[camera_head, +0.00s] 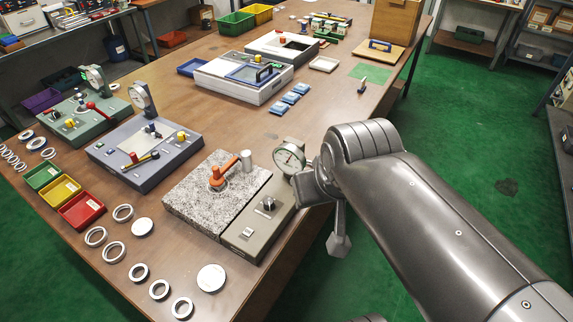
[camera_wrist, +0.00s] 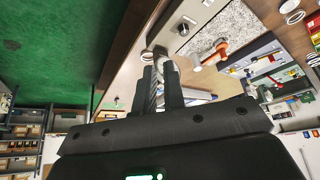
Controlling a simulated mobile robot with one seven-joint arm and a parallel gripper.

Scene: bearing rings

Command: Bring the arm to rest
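My arm reaches in from the right in the head view, bent over the table's right edge. My gripper (camera_wrist: 161,72) shows in the wrist view with two dark fingers a narrow gap apart. A grey shape shows in and above the gap, which looks like the dial gauge behind; I see no ring clearly held. In the head view the arm hides most of the gripper, which is near the dial gauge (camera_head: 289,157) of the granite station (camera_head: 205,187). The station's orange lever (camera_head: 222,172) also shows in the wrist view (camera_wrist: 214,52).
Several bearing rings (camera_head: 114,252) and discs lie at the table's near left. Red (camera_head: 82,211), yellow (camera_head: 59,190) and green (camera_head: 42,175) bins stand beside them. A blue-grey gauge station (camera_head: 145,165) stands left of the granite. Open green floor (camera_head: 470,150) lies right of the table.

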